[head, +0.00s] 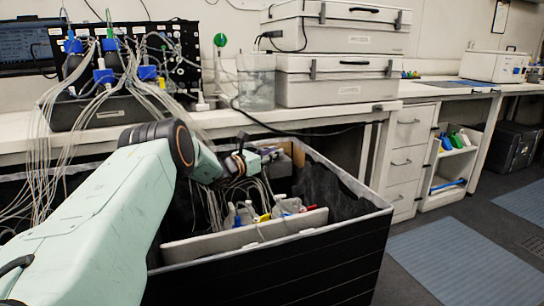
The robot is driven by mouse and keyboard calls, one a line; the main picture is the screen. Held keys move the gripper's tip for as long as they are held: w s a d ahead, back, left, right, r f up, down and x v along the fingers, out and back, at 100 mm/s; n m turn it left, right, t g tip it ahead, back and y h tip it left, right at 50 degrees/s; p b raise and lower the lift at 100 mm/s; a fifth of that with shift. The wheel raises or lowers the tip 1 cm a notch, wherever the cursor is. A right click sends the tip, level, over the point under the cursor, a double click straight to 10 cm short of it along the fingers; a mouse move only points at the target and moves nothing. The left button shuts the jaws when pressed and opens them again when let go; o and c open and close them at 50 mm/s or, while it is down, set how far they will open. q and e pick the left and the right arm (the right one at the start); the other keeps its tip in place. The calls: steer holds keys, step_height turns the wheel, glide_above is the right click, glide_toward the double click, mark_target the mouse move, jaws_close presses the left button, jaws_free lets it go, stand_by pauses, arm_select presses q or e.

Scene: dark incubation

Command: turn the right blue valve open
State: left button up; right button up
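Small blue pieces (237,221) show low in the open black bin (280,262), by clear vessels and tubes. Blue fittings (147,72) also sit on the tubed apparatus at the back left. I cannot tell which of these is the right blue valve, or whether any is open. My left arm reaches in from the left, and its dark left gripper (240,163) hangs over the back part of the bin, above the vessels. It is small and dark, so its fingers are unclear. No contact with a blue piece is visible. My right gripper is out of view.
A white bench (300,114) runs behind the bin, with stacked grey cases (335,80) and a clear beaker (256,82). Many thin tubes (60,150) hang at the left. The bin's raised walls surround the vessels. Floor at the right is free.

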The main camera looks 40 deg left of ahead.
arm_select(q)
jaws_close()
stand_by(0.4)
steer(key=shift+d+r+n+y+b, duration=0.15)
steer(key=shift+n+y+b, duration=0.5)
steer(key=shift+y, duration=0.45)
steer(key=shift+d+f+n+y+b, duration=0.15)
steer(key=shift+n+y+b, duration=0.25)
steer(key=shift+n+y, duration=0.6)
steer(key=shift+w+d+r+n+g+y, duration=0.15)
steer(key=shift+n+g+y, duration=0.3)
steer(key=shift+y, duration=0.95)
jaws_free()
